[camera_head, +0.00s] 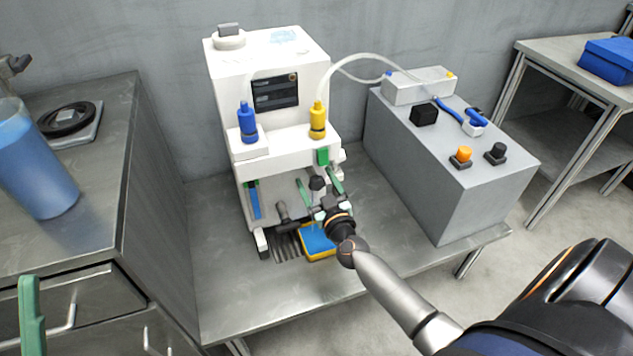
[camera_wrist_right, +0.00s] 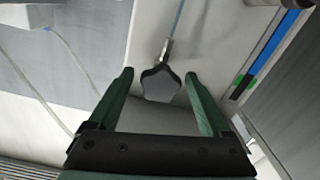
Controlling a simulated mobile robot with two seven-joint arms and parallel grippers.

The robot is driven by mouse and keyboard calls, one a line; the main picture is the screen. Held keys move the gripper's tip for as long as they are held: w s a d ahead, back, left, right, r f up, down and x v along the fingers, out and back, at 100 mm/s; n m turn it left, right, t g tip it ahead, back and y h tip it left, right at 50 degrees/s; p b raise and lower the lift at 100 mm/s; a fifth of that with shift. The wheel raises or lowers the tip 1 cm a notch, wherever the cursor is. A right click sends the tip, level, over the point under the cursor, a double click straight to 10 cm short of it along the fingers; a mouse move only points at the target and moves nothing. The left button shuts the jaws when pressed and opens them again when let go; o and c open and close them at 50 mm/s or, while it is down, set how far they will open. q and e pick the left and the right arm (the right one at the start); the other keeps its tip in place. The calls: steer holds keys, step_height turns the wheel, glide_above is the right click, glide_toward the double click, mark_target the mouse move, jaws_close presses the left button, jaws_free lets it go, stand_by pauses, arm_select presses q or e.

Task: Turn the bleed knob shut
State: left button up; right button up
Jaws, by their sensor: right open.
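A grey lobed knob (camera_wrist_right: 160,85), which I take as the bleed knob, shows in the right wrist view on a short metal stem against the white machine. My right gripper (camera_wrist_right: 158,75) is open, with one green finger on each side of the knob and gaps showing at both sides. In the head view, this gripper (camera_head: 316,178) is at the front of the white machine (camera_head: 285,55), its fingers around a small dark-topped part (camera_head: 317,184). One green finger of my left gripper (camera_head: 31,310) shows at the lower left.
A blue bottle (camera_head: 247,122) and a yellow bottle (camera_head: 318,120) stand on the machine. A blue and yellow block (camera_head: 318,241) lies below the right gripper. A grey box (camera_head: 455,190) with buttons is at the right. The table front (camera_head: 260,310) is clear.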

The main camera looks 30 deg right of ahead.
steer(key=shift+c, duration=0.2)
jaws_close()
stand_by(0.3)
